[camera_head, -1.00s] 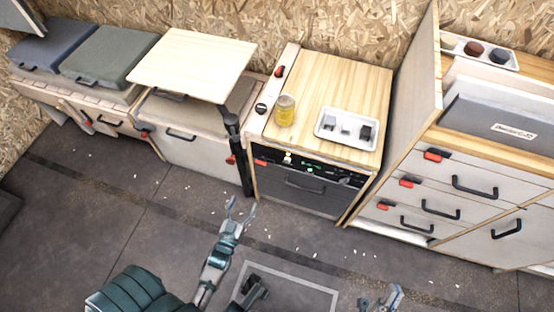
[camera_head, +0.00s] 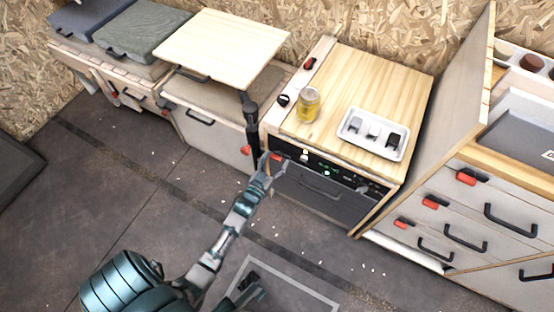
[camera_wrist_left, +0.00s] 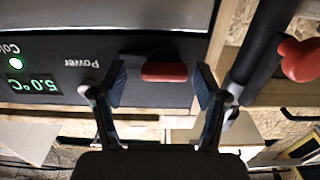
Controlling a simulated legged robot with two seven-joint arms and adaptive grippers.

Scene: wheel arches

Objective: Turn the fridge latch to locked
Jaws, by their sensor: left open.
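The fridge (camera_head: 322,190) has a dark front panel with a green display and is built into the wooden cabinet. Its red latch (camera_head: 278,157) is at the left end of the panel's upper strip. In the left wrist view the red latch (camera_wrist_left: 165,72) lies lengthwise across the picture, on a dark mount beside the "Power" label. My left gripper (camera_head: 267,166) is open at the latch, which shows between its fingertips (camera_wrist_left: 162,78) in the wrist view. I cannot tell whether the fingers touch it. My right gripper is out of view.
A yellow jar (camera_head: 308,104) and a white tray (camera_head: 373,134) with small items stand on the cabinet top. A black table leg (camera_head: 252,130) stands just left of the latch. A drawer cabinet (camera_head: 465,205) with red latches stands to the right.

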